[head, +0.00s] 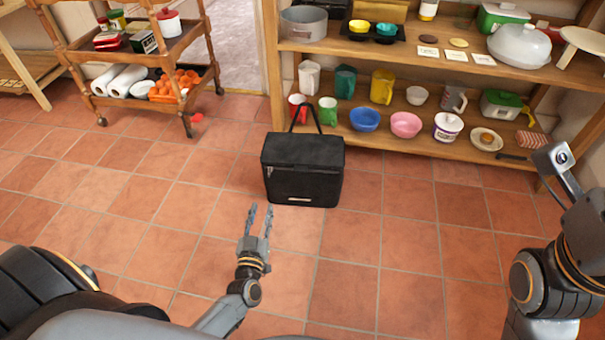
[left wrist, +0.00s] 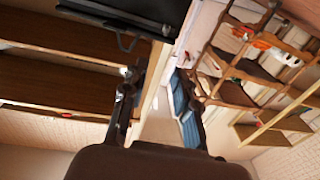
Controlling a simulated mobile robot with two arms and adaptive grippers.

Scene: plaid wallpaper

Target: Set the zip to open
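A black box-shaped bag (head: 303,180) stands upright on the tiled floor in the middle of the head view. Its flat lid looks closed, and a thin handle loop rises above it.
A wooden shelf (head: 440,68) with cups, bowls and dishes stands close behind the bag. A wooden trolley (head: 150,62) with paper rolls and an orange crate is at the back left. The floor around the bag's front and sides is clear.

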